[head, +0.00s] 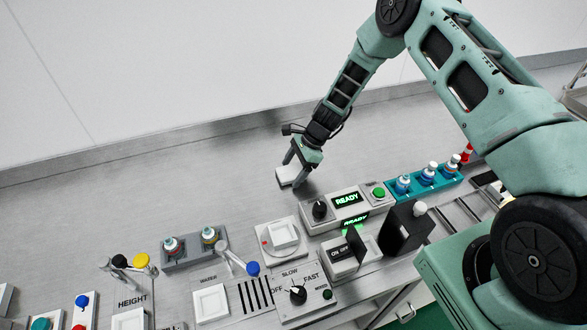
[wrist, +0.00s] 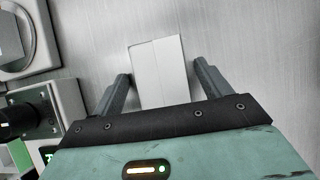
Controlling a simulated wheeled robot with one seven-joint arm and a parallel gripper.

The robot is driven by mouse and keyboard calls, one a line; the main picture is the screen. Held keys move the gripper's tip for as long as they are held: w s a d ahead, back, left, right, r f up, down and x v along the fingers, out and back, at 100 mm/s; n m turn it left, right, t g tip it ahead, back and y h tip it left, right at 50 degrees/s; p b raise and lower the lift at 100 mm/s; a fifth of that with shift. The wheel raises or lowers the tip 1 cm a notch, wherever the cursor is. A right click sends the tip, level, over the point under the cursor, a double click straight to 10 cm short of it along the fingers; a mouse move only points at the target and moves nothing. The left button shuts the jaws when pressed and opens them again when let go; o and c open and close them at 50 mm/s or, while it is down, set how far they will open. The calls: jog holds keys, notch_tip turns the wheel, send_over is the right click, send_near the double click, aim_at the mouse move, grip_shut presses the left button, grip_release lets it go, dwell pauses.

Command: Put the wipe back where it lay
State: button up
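A narrow gap shows at the right finger; the left finger is very close to the wipe's edge. The near part of the wipe is hidden by the gripper body.
A white pad on a square plate (head: 283,236) stands nearer the front. Right of it are a control box with a green READY display (head: 351,198) and a teal rack of bottles (head: 424,180). A two-bottle grey holder (head: 193,248) stands left. The bench left of my gripper is clear.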

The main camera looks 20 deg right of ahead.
jog(key=shift+r, duration=0.25)
jog(key=shift+d+r, duration=0.2)
jog(key=shift+d, duration=0.05)
jog(key=b+v, duration=0.3)
jog(key=v, duration=0.8)
jog(key=s+a+r+n+g+h, duration=0.1)
jog(key=s+a+r+n, duration=0.6)
jog(key=s+a+r, duration=0.15)
jog(key=s+a+r+n+h, duration=0.1)
jog(key=s+r+n, duration=0.2)
jog(key=s+n, duration=0.3)
jog(key=s+a+r+n+h, duration=0.2)
jog(key=s+n, duration=0.4)
jog(key=s, duration=0.5)
jog(key=s+a+r+n+t+h, duration=0.1)
jog(key=s+r+n, duration=0.4)
jog(key=s, duration=0.4)
jog(key=shift+s+a+n, duration=0.25)
jog(key=shift+s+n, duration=0.05)
jog(key=shift+n, duration=0.6)
